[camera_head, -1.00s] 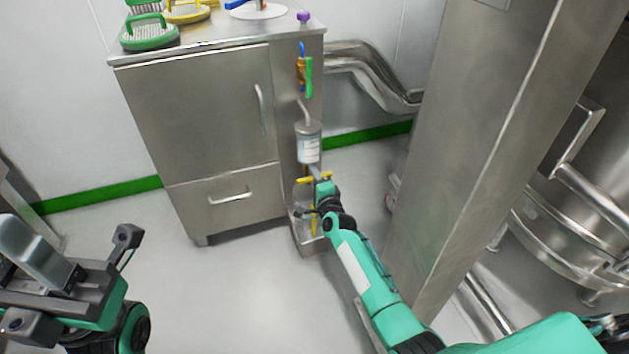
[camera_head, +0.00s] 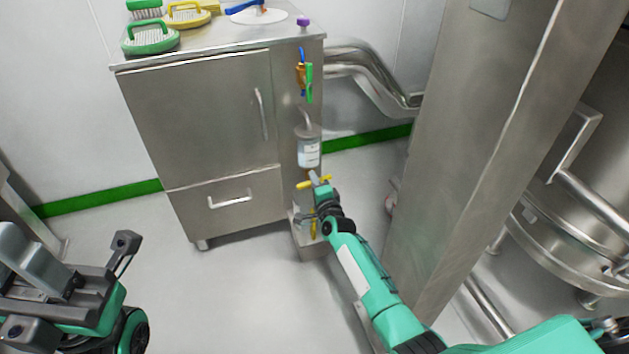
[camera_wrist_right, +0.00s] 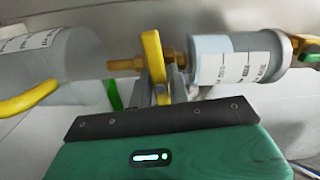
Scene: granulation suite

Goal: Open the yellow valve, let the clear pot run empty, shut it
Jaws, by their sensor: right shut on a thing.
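The clear pot (camera_head: 309,151) with a white label hangs on the cabinet's right side. It also shows at the right in the right wrist view (camera_wrist_right: 235,62). The yellow valve (camera_head: 324,180) sits on the brass pipe just below it. In the right wrist view its yellow handle (camera_wrist_right: 152,58) stands crosswise to the pipe, between my fingers. My right gripper (camera_head: 315,190) is shut on this handle. A clear vessel with a yellow handle (camera_wrist_right: 50,55) lies beyond the pipe's outlet. The pot's liquid level cannot be told. My left gripper (camera_head: 70,255) is open and empty at lower left.
A steel cabinet (camera_head: 200,120) carries green and yellow brushes (camera_head: 150,38) on top. Valves with blue and green handles (camera_head: 304,75) sit above the pot. A steel column (camera_head: 460,140) stands close right of my right arm. The floor (camera_head: 220,290) in front is clear.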

